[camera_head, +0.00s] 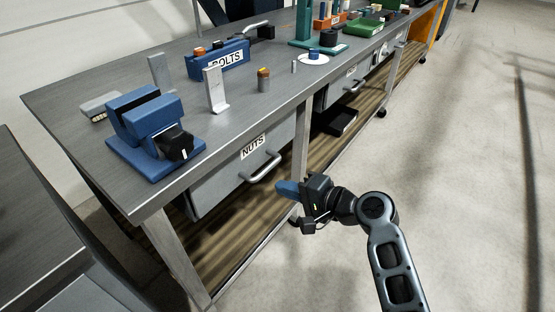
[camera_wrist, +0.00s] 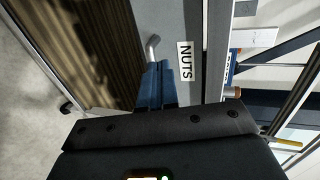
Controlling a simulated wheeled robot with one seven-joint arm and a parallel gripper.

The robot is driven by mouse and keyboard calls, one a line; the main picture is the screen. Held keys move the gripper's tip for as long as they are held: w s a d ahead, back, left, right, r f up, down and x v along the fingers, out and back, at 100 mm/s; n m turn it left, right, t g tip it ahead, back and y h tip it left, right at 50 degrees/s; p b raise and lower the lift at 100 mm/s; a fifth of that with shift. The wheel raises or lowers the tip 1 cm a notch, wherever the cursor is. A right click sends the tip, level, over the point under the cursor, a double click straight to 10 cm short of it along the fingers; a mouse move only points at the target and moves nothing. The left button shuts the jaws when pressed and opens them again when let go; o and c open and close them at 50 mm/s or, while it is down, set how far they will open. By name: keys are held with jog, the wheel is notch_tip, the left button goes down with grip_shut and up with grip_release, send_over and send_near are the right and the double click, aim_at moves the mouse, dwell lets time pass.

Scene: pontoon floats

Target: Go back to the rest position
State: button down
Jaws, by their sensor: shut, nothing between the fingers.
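My gripper (camera_head: 288,189) is in front of the workbench, beside the drawer marked NUTS (camera_head: 243,168). Its blue fingers are together with nothing between them. It points left in the head view, apart from the drawer handle (camera_head: 263,168). In the wrist view the blue fingers (camera_wrist: 156,88) show in front of the drawer, left of the NUTS label (camera_wrist: 186,61). The drawer handle (camera_wrist: 152,46) is partly hidden behind them. My arm reaches in from the lower right of the head view.
The grey workbench (camera_head: 136,205) holds a blue vise (camera_head: 150,125), a blue BOLTS bin (camera_head: 205,66), metal brackets and small parts. A lower wooden shelf (camera_head: 240,240) lies beneath. Another table (camera_head: 35,225) stands at the left. The floor (camera_head: 470,190) at right is clear.

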jog(key=s+d+f+t+h, duration=0.1)
jog(key=s+d+f+h, duration=0.25)
jog(key=s, duration=0.45)
jog(key=s+d+f+t+h, duration=0.1)
jog(key=s+d+f+h, duration=0.15)
jog(key=s+d, duration=0.4)
jog(key=s+d+f+t+h, duration=0.1)
jog(key=s+d+f+h, duration=0.2)
jog(key=s, duration=0.6)
jog(key=s+d+r+n+t+h, duration=0.1)
jog(key=s+d+r+n+h, duration=0.25)
jog(key=s, duration=0.85)
jog(key=s+d+r+n+t, duration=0.1)
jog(key=s+r+n, duration=0.1)
jog(key=s+r, duration=0.3)
jog(key=s+d+r+n+t+p, duration=0.1)
jog(key=s+d+r, duration=0.1)
jog(key=s+r, duration=0.4)
notch_tip(320, 180, up, 4)
jog(key=shift+d+r+n+y, duration=0.1)
jog(key=shift+d+n+y, duration=0.2)
jog(key=shift+n+y, duration=0.05)
